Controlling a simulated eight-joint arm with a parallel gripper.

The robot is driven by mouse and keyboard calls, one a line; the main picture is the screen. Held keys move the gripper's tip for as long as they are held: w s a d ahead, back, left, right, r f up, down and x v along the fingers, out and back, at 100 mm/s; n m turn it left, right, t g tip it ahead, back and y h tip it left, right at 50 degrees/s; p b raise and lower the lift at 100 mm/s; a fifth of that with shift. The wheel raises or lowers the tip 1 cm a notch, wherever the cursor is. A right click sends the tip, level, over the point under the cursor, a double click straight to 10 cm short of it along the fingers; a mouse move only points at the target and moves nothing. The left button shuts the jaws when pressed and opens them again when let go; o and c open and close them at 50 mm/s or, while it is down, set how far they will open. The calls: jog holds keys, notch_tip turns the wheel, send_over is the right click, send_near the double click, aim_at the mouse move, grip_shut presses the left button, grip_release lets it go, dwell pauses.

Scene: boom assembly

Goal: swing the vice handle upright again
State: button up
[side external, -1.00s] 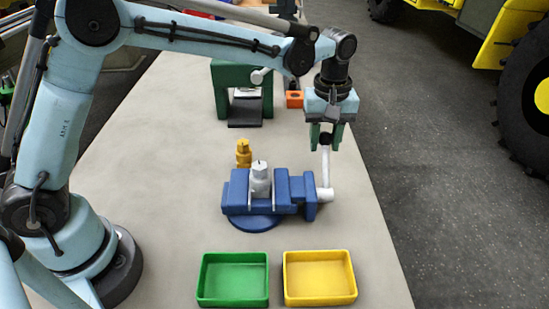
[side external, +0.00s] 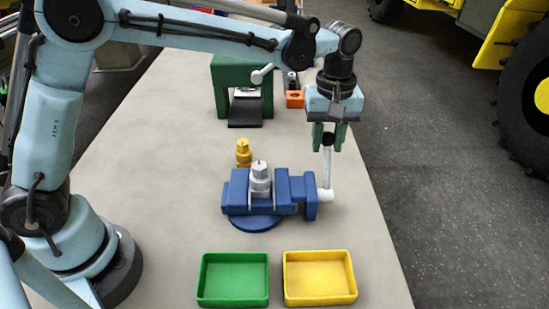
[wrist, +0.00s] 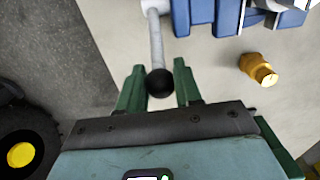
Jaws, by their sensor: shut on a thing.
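The blue vice (side external: 238,198) stands on the bench and holds a silver fitting (side external: 260,178) between its jaws. The vice handle (side external: 327,171) is a pale rod with a black knob, rising close to upright from the pivot at the vice's right end. My gripper (side external: 328,140) is above the pivot, pointing down, shut on the handle's top end. In the wrist view, the black knob (wrist: 160,83) lies between my two green fingers, and the rod runs away to the vice at the top edge. The knob's exact contact with each finger is hard to see.
A brass fitting (side external: 243,152) stands just behind the vice. A green tray (side external: 233,302) and a yellow tray (side external: 320,301) lie in front. A green press-like frame (side external: 226,78) and an orange block (side external: 294,99) are farther back. The bench edge is close on the right.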

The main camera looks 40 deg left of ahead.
jog(key=shift+s+d, duration=0.1)
jog(key=shift+d, duration=0.05)
jog(key=shift+s+d+r, duration=0.45)
jog(key=shift+s+d, duration=0.25)
jog(key=o, duration=0.5)
jog(key=shift+o, duration=0.2)
jog(key=shift+a, duration=0.1)
jog(key=shift+w+a, duration=0.1)
jog(key=shift+w, duration=0.05)
jog(key=c, duration=0.5)
jog(key=shift+s+d+r, duration=0.25)
jog(key=shift+s+d, duration=0.7)
jog(key=shift+c, duration=0.2)
